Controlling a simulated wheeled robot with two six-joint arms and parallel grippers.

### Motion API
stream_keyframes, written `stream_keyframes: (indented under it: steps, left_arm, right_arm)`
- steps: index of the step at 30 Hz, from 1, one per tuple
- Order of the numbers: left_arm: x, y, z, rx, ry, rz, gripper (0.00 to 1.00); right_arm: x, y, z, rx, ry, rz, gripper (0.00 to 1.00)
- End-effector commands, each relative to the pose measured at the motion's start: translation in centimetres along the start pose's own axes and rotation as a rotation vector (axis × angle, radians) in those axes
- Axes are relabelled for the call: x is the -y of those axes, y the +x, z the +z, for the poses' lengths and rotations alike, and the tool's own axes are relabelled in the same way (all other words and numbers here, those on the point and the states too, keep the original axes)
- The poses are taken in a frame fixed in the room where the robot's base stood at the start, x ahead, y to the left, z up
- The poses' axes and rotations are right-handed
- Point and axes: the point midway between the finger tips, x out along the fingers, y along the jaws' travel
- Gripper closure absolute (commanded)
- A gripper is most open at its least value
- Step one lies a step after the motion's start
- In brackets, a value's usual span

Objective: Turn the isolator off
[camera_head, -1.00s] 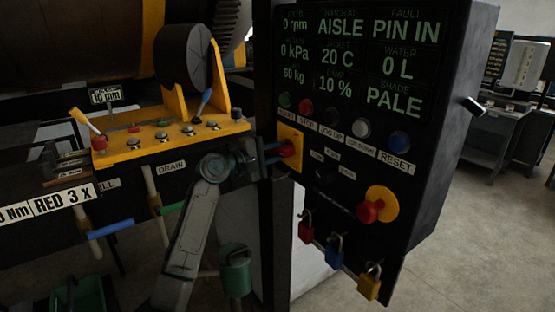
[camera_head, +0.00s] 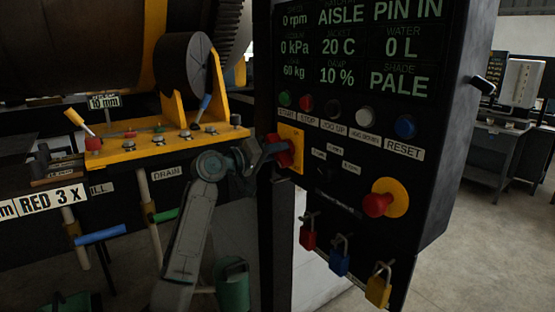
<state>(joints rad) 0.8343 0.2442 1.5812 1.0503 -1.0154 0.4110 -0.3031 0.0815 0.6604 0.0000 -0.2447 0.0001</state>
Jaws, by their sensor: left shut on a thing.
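The isolator is a red rotary handle (camera_head: 284,153) on a yellow plate (camera_head: 298,141), at the left edge of the black control panel. My left gripper (camera_head: 276,152) reaches it from the left and is shut on the red handle. The fingers partly cover the handle, so its exact angle is hard to read. My right gripper is not in view.
The black panel (camera_head: 350,150) has a row of buttons, a red emergency stop (camera_head: 377,204) on yellow, and red, blue (camera_head: 339,262) and yellow padlocks hanging below. A yellow shelf (camera_head: 160,148) with small knobs is at left. Open floor lies right.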

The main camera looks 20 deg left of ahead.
Motion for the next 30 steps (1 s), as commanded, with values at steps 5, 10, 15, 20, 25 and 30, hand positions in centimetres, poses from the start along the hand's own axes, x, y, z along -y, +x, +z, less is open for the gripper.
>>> stream_keyframes:
  steps: [5, 10, 15, 20, 25, 30]
  left_arm:
    - [0.5, 0.05, 0.42, 0.007, 0.077, -0.004, 1.0]
    - [0.46, 0.06, 0.4, 0.008, 0.12, -0.004, 1.0]
    - [0.45, 0.06, 0.4, 0.009, 0.135, -0.005, 1.0]
    - [0.46, 0.06, 0.41, 0.01, 0.137, -0.005, 1.0]
    - [0.49, 0.07, 0.43, 0.01, 0.136, -0.006, 1.0]
    - [0.4, 0.05, 0.34, 0.008, 0.137, -0.004, 0.56]
  right_arm:
    - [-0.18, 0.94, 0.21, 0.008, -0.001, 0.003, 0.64]
    - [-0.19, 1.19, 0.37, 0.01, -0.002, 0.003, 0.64]
    - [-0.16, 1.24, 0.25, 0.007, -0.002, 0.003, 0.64]
    - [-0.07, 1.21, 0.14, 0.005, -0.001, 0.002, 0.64]
    - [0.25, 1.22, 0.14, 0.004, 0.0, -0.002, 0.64]
    - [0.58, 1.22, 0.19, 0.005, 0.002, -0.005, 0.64]
